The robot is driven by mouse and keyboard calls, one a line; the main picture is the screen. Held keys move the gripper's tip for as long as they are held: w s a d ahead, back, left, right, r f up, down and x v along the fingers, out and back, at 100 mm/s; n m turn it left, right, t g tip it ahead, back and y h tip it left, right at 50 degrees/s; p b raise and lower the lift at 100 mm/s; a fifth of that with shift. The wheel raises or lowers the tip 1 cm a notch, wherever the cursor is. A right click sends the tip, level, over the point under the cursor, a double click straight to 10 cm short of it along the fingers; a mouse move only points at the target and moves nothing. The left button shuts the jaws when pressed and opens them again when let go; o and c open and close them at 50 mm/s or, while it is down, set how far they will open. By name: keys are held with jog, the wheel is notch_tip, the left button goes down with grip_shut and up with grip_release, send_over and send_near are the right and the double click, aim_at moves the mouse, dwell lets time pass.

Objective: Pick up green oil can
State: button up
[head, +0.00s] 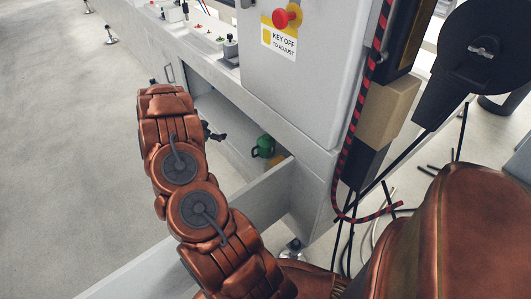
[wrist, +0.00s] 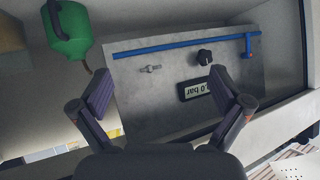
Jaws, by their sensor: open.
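The green oil can (head: 264,144) sits inside the open drawer of the white cabinet in the head view, toward the drawer's right end. In the wrist view the oil can (wrist: 72,32) is at the upper left, partly cut off by the frame's top edge, with a dark handle and a thin spout. My gripper (wrist: 160,72) is open and empty in the wrist view, to the right of the can and apart from it. In the head view my gripper (head: 214,132) shows small and dark beyond my copper arm, left of the can. My arm hides part of the drawer.
A grey panel (wrist: 140,65) with a blue bar (wrist: 180,46), a black knob (wrist: 204,57) and a pressure display (wrist: 194,91) lies beyond my fingers. The drawer wall (head: 262,198) stands near my arm. A red emergency button (head: 287,16) is above on the cabinet.

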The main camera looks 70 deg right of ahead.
aim_at(259, 144)
jog(key=s+d+f+m+g+b, duration=0.1)
jog(key=s+f+g, duration=0.1)
jog(key=s, duration=0.3)
jog(key=s+d+f+m+g, duration=0.1)
jog(key=s+d+f+g, duration=0.1)
jog(key=s, duration=0.3)
jog(key=s+d+f+g+b, duration=0.1)
jog(key=s+f, duration=0.2)
jog(key=s, duration=0.2)
jog(key=shift+d+f+m+g+b, duration=0.15)
jog(key=shift+f+m+g+b, duration=0.15)
jog(key=shift+f+m+g, duration=0.1)
jog(key=b+x, duration=0.2)
jog(key=x, duration=0.3)
jog(key=shift+s+d, duration=0.2)
jog(key=shift+d, duration=0.05)
jog(key=shift+s+d+f, duration=0.2)
jog(key=shift+d, duration=0.4)
jog(key=c, duration=1.3)
